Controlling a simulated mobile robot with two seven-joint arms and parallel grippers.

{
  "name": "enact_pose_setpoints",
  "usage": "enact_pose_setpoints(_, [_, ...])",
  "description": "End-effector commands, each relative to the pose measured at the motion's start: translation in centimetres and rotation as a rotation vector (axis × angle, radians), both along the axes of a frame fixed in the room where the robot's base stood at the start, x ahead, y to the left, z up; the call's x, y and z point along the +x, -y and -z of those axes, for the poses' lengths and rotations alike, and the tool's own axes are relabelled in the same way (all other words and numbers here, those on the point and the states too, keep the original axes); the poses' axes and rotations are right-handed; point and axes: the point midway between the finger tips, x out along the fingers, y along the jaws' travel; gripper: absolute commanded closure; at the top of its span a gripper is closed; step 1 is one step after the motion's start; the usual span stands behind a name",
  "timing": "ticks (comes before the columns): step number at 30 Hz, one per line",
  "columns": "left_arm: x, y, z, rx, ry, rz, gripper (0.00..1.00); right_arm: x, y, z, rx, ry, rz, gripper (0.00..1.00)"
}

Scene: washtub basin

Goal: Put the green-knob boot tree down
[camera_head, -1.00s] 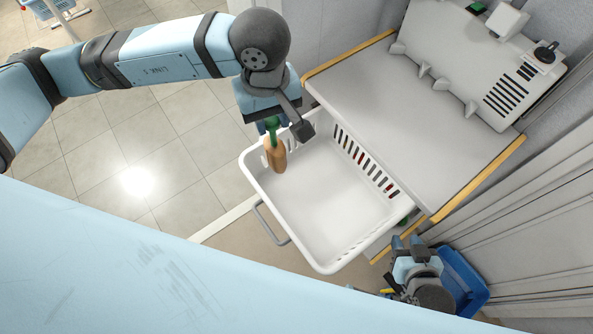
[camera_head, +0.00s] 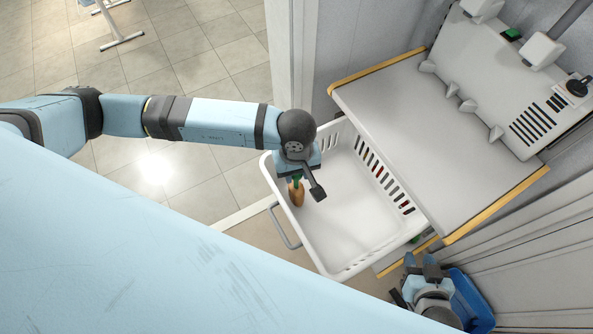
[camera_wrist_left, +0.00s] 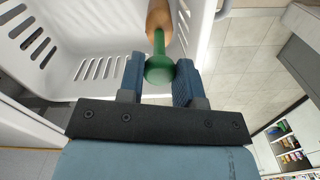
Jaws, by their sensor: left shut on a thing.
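The boot tree (camera_head: 296,193) has a tan wooden body and a green knob (camera_wrist_left: 159,68). My left gripper (camera_head: 299,177) is shut on the green knob, with the blue fingers on either side of it in the left wrist view (camera_wrist_left: 157,78). The wooden body hangs below the gripper at the left side of the white basket (camera_head: 345,225). I cannot tell whether it touches the basket floor. My right gripper (camera_head: 422,264) is low at the right, near a blue bin; its fingertips are too small to judge.
A grey shelf with yellow edges (camera_head: 430,130) overhangs the basket's right side. A white machine panel (camera_head: 510,80) stands behind it. The blue bin (camera_head: 472,300) is at the lower right. The basket's middle is clear. A grey handle (camera_head: 283,228) is on its front.

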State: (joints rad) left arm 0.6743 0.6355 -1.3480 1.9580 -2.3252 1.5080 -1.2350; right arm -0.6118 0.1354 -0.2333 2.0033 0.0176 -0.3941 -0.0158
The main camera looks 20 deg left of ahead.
Motion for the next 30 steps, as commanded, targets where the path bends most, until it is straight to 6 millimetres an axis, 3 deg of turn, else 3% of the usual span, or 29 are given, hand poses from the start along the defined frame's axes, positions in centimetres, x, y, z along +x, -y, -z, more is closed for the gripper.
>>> enact_pose_setpoints(3, [0.0,0.0,1.1,0.000,0.000,-0.001,1.00,0.0,-0.1,-0.1,0.000,0.000,-0.002,0.63])
enact_pose_setpoints(14, [0.0,0.0,1.6,-0.001,0.001,0.000,1.00,-0.1,-0.1,0.7,0.001,-0.004,-0.002,0.63])
enact_pose_setpoints(15, [0.0,0.0,1.4,0.000,0.000,0.000,0.59,-0.2,-0.1,0.5,0.002,-0.007,-0.002,0.63])
enact_pose_setpoints(17, [0.0,0.0,1.4,0.000,0.000,0.000,0.45,-0.1,-0.1,0.5,0.002,-0.007,-0.002,0.63])
enact_pose_setpoints(30, [0.1,0.0,0.4,-0.001,0.002,0.001,0.42,-0.1,0.0,0.0,0.000,0.001,-0.001,0.63])
